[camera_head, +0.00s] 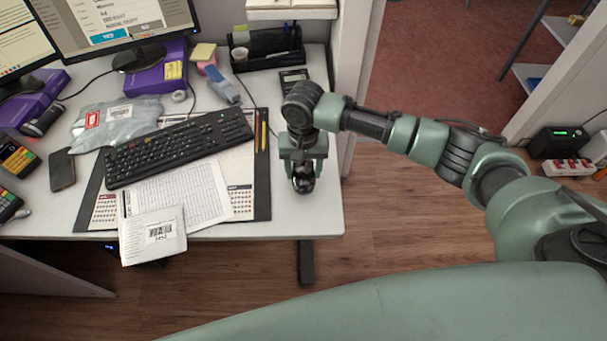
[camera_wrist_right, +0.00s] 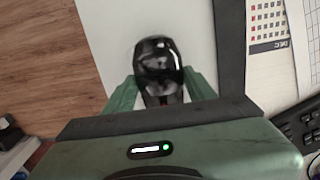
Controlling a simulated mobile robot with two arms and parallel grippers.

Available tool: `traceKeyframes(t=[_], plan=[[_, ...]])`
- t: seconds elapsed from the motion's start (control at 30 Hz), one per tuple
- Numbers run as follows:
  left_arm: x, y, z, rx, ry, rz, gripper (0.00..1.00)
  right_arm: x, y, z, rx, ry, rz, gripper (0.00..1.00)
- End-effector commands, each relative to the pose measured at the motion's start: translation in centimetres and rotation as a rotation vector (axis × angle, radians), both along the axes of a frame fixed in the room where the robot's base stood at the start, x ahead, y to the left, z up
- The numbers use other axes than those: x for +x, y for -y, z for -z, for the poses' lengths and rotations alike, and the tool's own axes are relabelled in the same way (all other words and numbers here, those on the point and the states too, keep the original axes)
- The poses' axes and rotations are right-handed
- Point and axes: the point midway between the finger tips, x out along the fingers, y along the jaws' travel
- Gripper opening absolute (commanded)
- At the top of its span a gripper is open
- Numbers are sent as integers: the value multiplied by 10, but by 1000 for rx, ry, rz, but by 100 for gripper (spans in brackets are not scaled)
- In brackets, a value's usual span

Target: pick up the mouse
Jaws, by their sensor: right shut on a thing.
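The mouse (camera_head: 303,183) is black and glossy, near the right edge of the white counter. In the head view my gripper hides much of it. In the right wrist view the mouse (camera_wrist_right: 158,65) sits between the two green fingers. My right gripper (camera_head: 303,172) points down over the counter and is shut on the mouse; its fingers (camera_wrist_right: 160,88) touch both sides of it. I cannot tell whether the mouse is clear of the counter top. My left gripper is not in view.
A dark desk mat (camera_head: 262,190) with papers and a black keyboard (camera_head: 180,148) lies just left of the gripper. A calculator (camera_head: 293,80) and a black organizer (camera_head: 266,48) stand behind it. The counter's right edge is close, with open floor (camera_head: 410,215) beyond.

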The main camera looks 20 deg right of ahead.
Motion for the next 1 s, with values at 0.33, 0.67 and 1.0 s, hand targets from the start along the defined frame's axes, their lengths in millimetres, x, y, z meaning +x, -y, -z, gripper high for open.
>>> traceKeyframes(t=[0.33,0.67,1.0], plan=[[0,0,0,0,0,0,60,2,-1,-101,2,6,-1,6],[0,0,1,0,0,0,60,1,0,-163,1,2,0,6],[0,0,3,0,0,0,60,5,-4,-85,7,-14,13,6]])
